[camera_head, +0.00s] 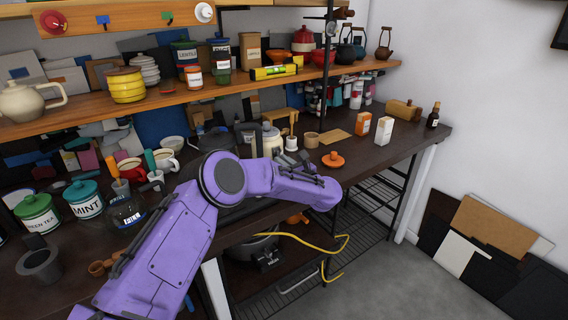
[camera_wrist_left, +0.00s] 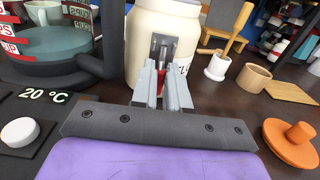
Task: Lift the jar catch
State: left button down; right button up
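The jar (camera_wrist_left: 195,25) is large and cream-coloured, with dark lettering low on its right side. It also shows in the head view (camera_head: 271,143), behind my left arm. Its catch (camera_wrist_left: 163,46) is a grey metal plate on the front. My left gripper (camera_wrist_left: 161,72) is right in front of the jar, just below the catch plate. Its grey fingers are close together, with a small red piece between the tips. I cannot tell whether they grip it. The jar's lid is out of the wrist view. My right gripper is not in view.
A dark appliance with a "20 °C" label (camera_wrist_left: 45,96) stands close left. A white cup (camera_wrist_left: 217,67), a wooden cup (camera_wrist_left: 254,77) and an orange knobbed lid (camera_wrist_left: 292,142) are to the right. A laden wooden shelf (camera_head: 225,88) runs above the bench.

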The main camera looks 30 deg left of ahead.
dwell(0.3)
pick_arm(q)
jog(key=h, duration=0.1)
jog(key=g+h+b, duration=0.1)
jog(key=shift+s+d+r+h, duration=0.15)
jog(key=shift+d+r+h, duration=0.1)
jog(key=shift+r+h, duration=0.1)
jog(key=shift+r+g+h, duration=0.4)
jog(key=shift+h, duration=0.45)
jog(key=shift+d+r+g+h, duration=0.1)
jog(key=shift+r+g+h, duration=0.25)
jog(key=shift+h, duration=0.55)
jog(key=shift+r+g+h+p, duration=0.35)
jog(key=shift+r+h+p, duration=0.15)
jog(key=shift+h, duration=0.2)
jog(key=shift+w+a+r+g+h+p, duration=0.15)
jog(key=shift+r+g+h+p, duration=0.3)
jog(key=shift+h+p, duration=1.2)
jog(key=shift+a+r+g+h+p, duration=0.25)
jog(key=shift+g+h+p, duration=0.45)
jog(key=shift+p, duration=1.75)
jog(key=shift+w+a+r+g+h+p, duration=0.15)
jog(key=shift+r+g+h+p, duration=0.25)
jog(key=shift+h+p, duration=1.3)
jog(key=shift+s+y+p, duration=0.1)
jog(key=shift+y+p, duration=0.25)
